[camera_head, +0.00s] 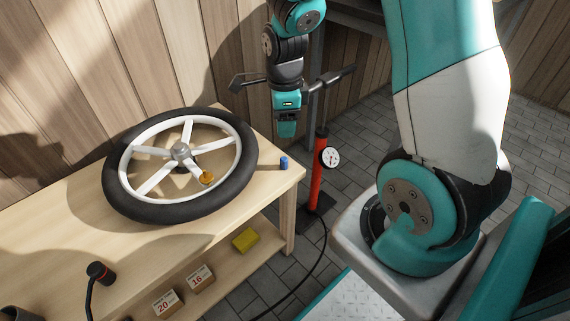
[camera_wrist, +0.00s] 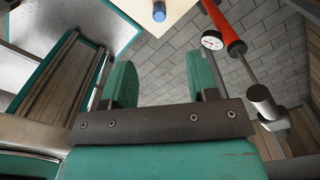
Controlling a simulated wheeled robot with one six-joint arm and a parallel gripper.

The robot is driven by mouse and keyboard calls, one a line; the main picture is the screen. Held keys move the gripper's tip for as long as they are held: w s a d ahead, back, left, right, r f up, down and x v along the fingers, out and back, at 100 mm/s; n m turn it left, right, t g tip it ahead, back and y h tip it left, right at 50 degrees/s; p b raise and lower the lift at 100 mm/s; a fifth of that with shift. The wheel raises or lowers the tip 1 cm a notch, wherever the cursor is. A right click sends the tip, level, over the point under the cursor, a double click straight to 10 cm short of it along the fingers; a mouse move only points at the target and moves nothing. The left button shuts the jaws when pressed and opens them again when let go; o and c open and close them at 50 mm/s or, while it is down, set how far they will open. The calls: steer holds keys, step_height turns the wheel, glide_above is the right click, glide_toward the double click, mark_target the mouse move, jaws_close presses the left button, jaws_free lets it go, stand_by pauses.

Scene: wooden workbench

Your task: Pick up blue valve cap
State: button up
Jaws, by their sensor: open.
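The blue valve cap (camera_head: 284,162) is a small blue cylinder standing upright on the wooden workbench (camera_head: 262,190), near its right corner. In the wrist view the cap (camera_wrist: 159,12) shows at the top edge, beyond the fingertips and between them sideways. My gripper (camera_head: 287,130) hangs above and behind the cap in the head view, apart from it. In the wrist view its two teal fingers (camera_wrist: 163,80) are spread wide with nothing between them.
A red floor pump (camera_head: 317,175) with a gauge stands right of the bench. A yellow block (camera_head: 245,239) and boxes (camera_head: 168,303) sit lower down.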

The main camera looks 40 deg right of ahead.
mark_target(284, 158)
step_height(284, 158, down, 13)
steer(key=b, duration=0.5)
steer(key=shift+r, duration=0.1)
steer(key=c, duration=1)
steer(key=shift+r, duration=0.1)
